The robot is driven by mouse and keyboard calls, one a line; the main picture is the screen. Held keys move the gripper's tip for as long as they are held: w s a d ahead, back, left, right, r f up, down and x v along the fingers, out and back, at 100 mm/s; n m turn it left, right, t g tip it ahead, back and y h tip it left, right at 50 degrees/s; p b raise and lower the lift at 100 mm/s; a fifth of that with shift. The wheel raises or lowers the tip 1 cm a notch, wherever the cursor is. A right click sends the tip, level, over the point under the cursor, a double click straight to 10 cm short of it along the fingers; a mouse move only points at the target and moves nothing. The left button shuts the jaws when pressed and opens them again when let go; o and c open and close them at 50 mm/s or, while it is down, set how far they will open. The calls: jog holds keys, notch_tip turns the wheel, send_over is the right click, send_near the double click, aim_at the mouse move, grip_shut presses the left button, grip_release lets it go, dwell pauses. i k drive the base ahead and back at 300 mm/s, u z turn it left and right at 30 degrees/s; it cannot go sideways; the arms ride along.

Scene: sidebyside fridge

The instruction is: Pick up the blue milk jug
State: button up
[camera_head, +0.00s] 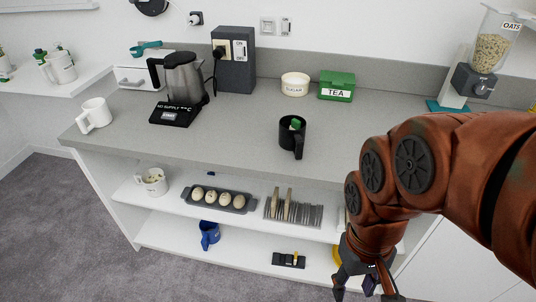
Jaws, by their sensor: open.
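The blue milk jug (209,235) stands on the bottom shelf (165,228) under the counter, in the lower left middle of the head view. It is small in the picture, and its top lies just below the edge of the middle shelf. My gripper (366,291) is at the bottom right, pointing down, with its dark fingers spread and nothing seen between them. It is well to the right of the jug and apart from it. The lower ends of the fingers are near the bottom of the picture.
The middle shelf above the jug holds an egg tray (240,208), a toast rack (305,215) and a white mug (152,182). A small black tray (289,260) lies on the bottom shelf between jug and gripper. The carpet (60,240) at the left is clear.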

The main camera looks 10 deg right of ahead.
aim_at(209, 234)
jog(key=z, duration=0.1)
jog(key=k, duration=0.5)
jog(key=u, duration=1.5)
jog(key=i, duration=0.5)
jog(key=z, duration=0.05)
